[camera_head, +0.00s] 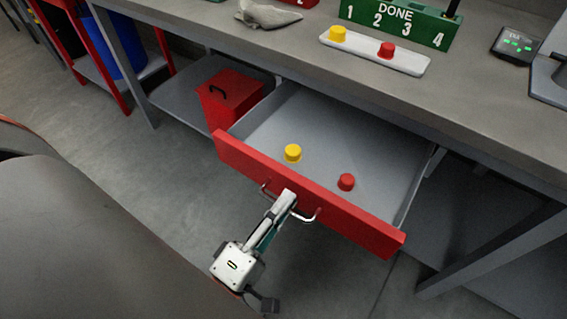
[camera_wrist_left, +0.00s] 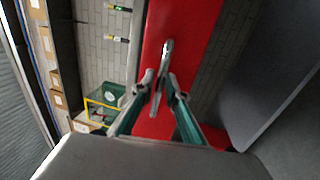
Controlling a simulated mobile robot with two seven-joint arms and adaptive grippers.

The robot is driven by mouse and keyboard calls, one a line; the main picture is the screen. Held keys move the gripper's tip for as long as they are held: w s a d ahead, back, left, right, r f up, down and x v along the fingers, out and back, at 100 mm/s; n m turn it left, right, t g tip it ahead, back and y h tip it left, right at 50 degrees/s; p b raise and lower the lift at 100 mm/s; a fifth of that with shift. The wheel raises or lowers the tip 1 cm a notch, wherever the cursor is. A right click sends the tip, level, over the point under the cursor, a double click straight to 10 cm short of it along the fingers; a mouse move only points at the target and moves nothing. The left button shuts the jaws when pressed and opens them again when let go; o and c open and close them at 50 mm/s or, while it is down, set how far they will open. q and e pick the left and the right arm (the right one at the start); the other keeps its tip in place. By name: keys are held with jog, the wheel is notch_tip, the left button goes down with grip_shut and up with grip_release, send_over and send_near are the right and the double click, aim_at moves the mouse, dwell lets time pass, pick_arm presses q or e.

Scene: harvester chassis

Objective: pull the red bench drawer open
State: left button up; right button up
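The red bench drawer (camera_head: 310,195) stands pulled well out from under the bench, its grey inside showing. Its front also fills the middle of the left wrist view (camera_wrist_left: 178,25). A metal bar handle (camera_head: 309,218) is fixed to the front. My left gripper (camera_head: 287,199) is at the middle of this handle. In the left wrist view, its two fingers (camera_wrist_left: 160,90) close in on both sides of the handle bar (camera_wrist_left: 166,50). The fingertips hide part of the bar. My right gripper is in neither view.
A yellow knob (camera_head: 293,153) and a red knob (camera_head: 346,182) stand in the drawer. A red box (camera_head: 229,98) sits on the lower shelf left of it. The bench top (camera_head: 300,45) holds a white tray (camera_head: 375,53) and green block (camera_head: 400,22). Floor in front is clear.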

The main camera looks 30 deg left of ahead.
pick_arm(q)
jog(key=s+f, duration=0.2)
jog(key=s, duration=0.9)
jog(key=shift+s+a, duration=0.2)
jog(key=shift+s, duration=0.2)
jog(key=shift+f, duration=0.1)
